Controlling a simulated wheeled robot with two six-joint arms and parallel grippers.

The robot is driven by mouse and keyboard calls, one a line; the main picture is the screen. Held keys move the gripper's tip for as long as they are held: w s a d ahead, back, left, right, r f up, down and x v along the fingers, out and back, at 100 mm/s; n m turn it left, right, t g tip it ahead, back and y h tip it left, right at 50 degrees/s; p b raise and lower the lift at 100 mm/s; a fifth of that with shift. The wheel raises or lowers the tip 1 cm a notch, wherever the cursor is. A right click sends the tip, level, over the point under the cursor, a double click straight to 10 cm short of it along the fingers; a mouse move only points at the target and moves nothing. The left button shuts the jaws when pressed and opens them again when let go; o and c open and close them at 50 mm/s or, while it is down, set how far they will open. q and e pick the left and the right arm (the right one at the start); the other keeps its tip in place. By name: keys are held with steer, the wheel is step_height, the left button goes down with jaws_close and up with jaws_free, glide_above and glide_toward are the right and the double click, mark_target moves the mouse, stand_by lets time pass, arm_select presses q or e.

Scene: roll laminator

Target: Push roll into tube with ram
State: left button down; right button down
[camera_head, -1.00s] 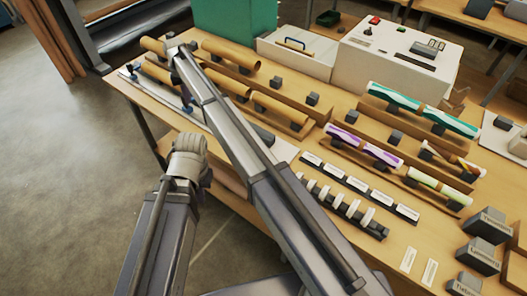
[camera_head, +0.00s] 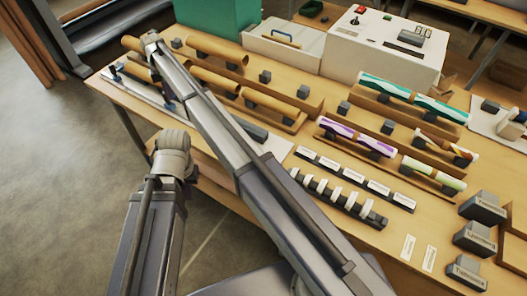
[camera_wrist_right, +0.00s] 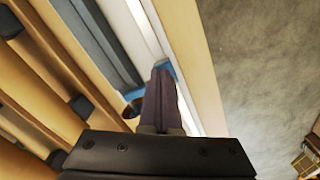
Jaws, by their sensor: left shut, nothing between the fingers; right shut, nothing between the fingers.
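Several brown cardboard tubes (camera_head: 218,55) lie in wooden cradles at the table's left end; another tube (camera_head: 275,104) lies in the nearer row. Patterned rolls lie further right: a teal and white one (camera_head: 440,109), a purple and white one (camera_head: 340,128) and a green and white one (camera_head: 432,173). My right gripper (camera_wrist_right: 162,80) is shut and empty, over a pale strip with a blue piece at its tips. In the head view its arm hides its fingers. My left gripper (camera_head: 188,172) is low, off the table's front edge, its fingers mostly hidden. I cannot make out the ram for certain.
A white machine (camera_head: 385,45) with a red button stands at the back beside an open tray (camera_head: 285,45). Label racks (camera_head: 355,175) and grey labelled blocks (camera_head: 475,240) occupy the front right. Bare floor (camera_head: 60,170) lies left of the table.

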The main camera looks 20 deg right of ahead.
stand_by(0.6)
steer(key=shift+s+d, duration=0.65)
steer(key=shift+s, duration=0.15)
step_height(320, 180, up, 8)
steer(key=p, duration=0.8)
